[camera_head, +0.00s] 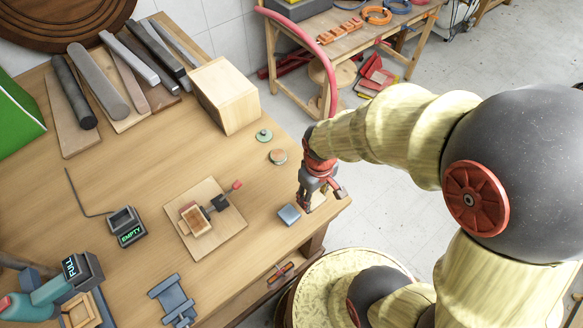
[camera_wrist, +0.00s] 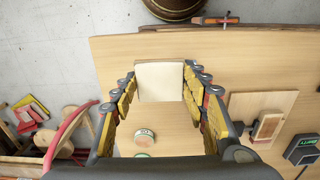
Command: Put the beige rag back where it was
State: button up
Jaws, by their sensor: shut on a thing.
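The beige rag (camera_wrist: 160,82) looks like a pale, flat-faced block between my fingertips in the wrist view. In the head view only a small beige patch of it (camera_head: 318,200) shows beside the fingers. My gripper (camera_head: 312,196) is shut on the rag at the right front corner of the wooden table. In the wrist view the fingers (camera_wrist: 160,76) press on the rag's left and right sides. I cannot tell whether the rag touches the tabletop.
Round discs (camera_head: 264,135) and a wooden box (camera_head: 225,95) stand farther back. A board with a small mechanism (camera_head: 205,220) and an EMPTY display box (camera_head: 126,227) lie left. A pink hose (camera_head: 310,40) arches behind.

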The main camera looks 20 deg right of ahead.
jog(key=w+f, duration=0.3)
jog(key=w, duration=0.1)
jog(key=w+d+f, duration=0.1)
jog(key=w+f, duration=0.2)
jog(key=w, duration=0.2)
jog(key=w+f, duration=0.3)
jog(key=w, duration=0.1)
jog(key=shift+w+d+f+b, duration=0.15)
jog(key=shift+w+d+b, duration=0.05)
jog(key=shift+w+b, duration=0.1)
jog(key=shift+w+f, duration=0.2)
jog(key=shift+f, duration=1.65)
jog(key=shift+f, duration=0.2)
jog(key=o, duration=1)
jog(key=shift+r, duration=0.1)
